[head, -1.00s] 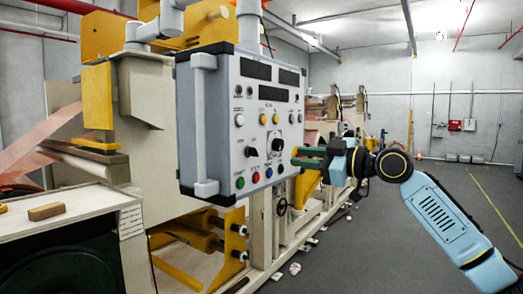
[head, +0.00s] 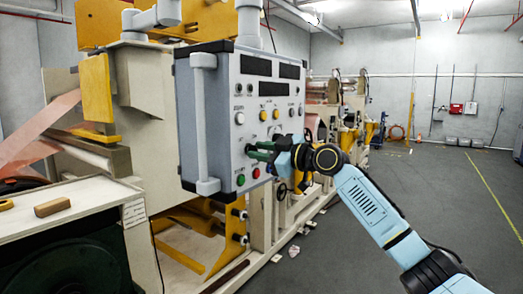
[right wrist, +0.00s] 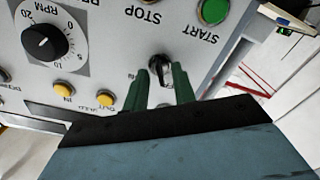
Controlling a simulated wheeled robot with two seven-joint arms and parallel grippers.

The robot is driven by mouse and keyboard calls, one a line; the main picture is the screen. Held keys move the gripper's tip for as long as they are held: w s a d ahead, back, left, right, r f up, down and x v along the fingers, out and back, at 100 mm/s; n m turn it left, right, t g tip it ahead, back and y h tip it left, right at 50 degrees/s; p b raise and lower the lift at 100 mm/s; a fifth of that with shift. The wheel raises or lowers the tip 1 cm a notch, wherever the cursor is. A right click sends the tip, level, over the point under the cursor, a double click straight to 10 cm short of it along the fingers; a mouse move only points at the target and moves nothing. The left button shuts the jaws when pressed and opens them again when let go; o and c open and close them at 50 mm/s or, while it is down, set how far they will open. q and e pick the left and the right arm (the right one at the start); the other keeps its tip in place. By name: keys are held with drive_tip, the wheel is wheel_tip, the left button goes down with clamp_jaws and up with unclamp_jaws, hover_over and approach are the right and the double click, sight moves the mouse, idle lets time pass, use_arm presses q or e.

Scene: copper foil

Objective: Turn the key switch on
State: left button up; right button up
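The grey control panel (head: 213,120) hangs in the middle of the head view. The key switch (right wrist: 159,66), a dark knob on the panel face, shows in the right wrist view, below the green START button (right wrist: 213,11). My right gripper (right wrist: 162,75) is open, with its two green fingers on either side of the key switch. A gap shows between the fingers and the key; contact cannot be told. In the head view the right gripper (head: 258,151) is at the lower panel face and hides part of it. My left gripper is not in view.
An RPM dial (right wrist: 45,42) and yellow buttons (right wrist: 106,100) are close by on the panel. A red button (head: 256,173) and a green one sit below the gripper. A side table with a wooden block (head: 52,207) stands at left. The floor at right is clear.

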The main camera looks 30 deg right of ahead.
clamp_jaws()
drive_tip(key=shift+m, duration=0.3)
drive_tip(key=m+p, duration=0.2)
drive_tip(key=m, duration=0.3)
drive_tip(key=shift+r, duration=0.1)
drive_tip(key=m+p, duration=0.3)
drive_tip(key=m, duration=0.3)
idle(0.5)
drive_tip(key=shift+m, duration=0.3)
unclamp_jaws()
